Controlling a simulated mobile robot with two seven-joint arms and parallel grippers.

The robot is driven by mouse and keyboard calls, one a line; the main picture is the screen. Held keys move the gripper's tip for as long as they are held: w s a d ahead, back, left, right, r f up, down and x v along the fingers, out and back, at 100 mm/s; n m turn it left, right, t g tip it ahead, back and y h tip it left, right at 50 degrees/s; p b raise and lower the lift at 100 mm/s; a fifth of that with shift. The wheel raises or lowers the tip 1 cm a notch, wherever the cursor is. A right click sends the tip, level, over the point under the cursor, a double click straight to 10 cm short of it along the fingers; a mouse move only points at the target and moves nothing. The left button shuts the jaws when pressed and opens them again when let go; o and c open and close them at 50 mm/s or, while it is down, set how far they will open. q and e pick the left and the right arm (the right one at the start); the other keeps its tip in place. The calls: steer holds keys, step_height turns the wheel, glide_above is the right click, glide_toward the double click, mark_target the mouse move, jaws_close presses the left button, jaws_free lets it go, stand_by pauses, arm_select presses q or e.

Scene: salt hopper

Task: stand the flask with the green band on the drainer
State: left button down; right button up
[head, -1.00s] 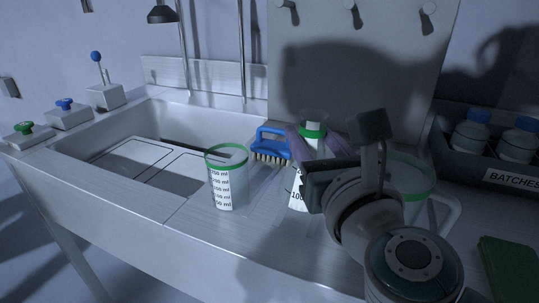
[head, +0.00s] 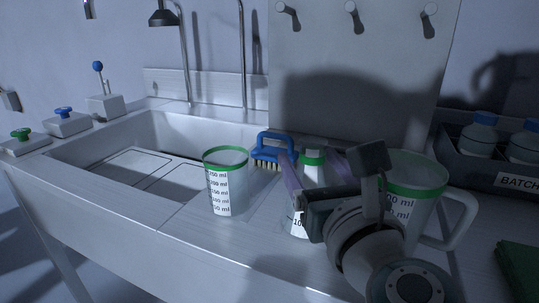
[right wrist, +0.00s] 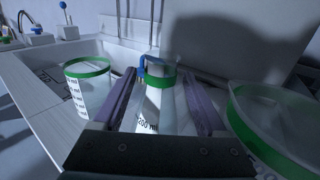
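The flask with the green band (head: 312,172) is clear, with a white label, and stands about upright between the purple fingers of my right gripper (head: 316,172). The drainer appears to be the pale ribbed surface (head: 258,203) right of the sink. My left gripper is not in view.
A green-rimmed beaker (head: 226,184) stands left of the flask, and a green-rimmed jug (head: 416,172) close on its right. A blue brush (head: 270,151) lies behind. The sink (head: 95,150) is at left; a dark crate of bottles (head: 460,160) is at right.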

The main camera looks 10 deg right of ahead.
steer(key=shift+r, duration=0.1)
steer(key=shift+s, duration=0.15)
steer(key=s, duration=1.1)
steer(key=s+a+f+n+g+y, duration=0.2)
steer(key=s+a+n+g+y, duration=0.15)
steer(key=n, duration=0.85)
steer(key=s+a+f+n+g+y, duration=0.1)
steer(key=s+a+n+g+y, duration=0.25)
steer(key=n, duration=0.85)
steer(key=s+d+f+n+g+h, duration=0.6)
steer(key=s+d+n, duration=0.4)
steer(key=d+n, duration=0.2)
steer(key=shift+d+f+n+g+h+b, duration=0.15)
steer(key=shift+f+n+g+h+b, duration=0.25)
steer(key=shift+f+n+g, duration=0.45)
steer(key=shift+r, duration=0.2)
